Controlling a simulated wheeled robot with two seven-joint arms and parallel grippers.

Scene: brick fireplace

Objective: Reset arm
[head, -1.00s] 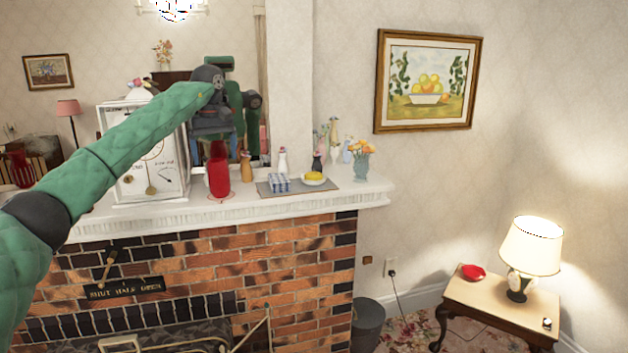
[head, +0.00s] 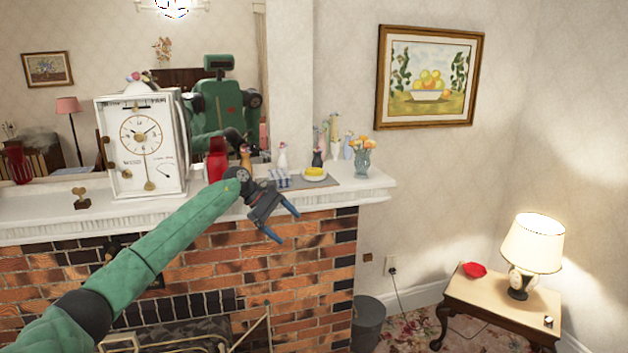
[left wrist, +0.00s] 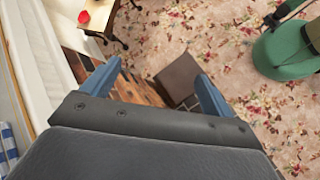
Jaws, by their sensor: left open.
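My left gripper (head: 284,222) is open and empty in the head view, in front of the brick face just below the mantel edge. Its green arm reaches in from the lower left. In the left wrist view its two blue fingers (left wrist: 157,88) are spread apart with nothing between them, above the brick hearth and flowered carpet. My right gripper is not in view. A red bottle (head: 217,160) stands on the mantel (head: 40,228), its lower part hidden by my left arm.
A side table (head: 490,297) with a lit lamp (head: 532,245) and red bowl (head: 474,269) is at right. A grey bin (head: 369,322) stands beside the fireplace.

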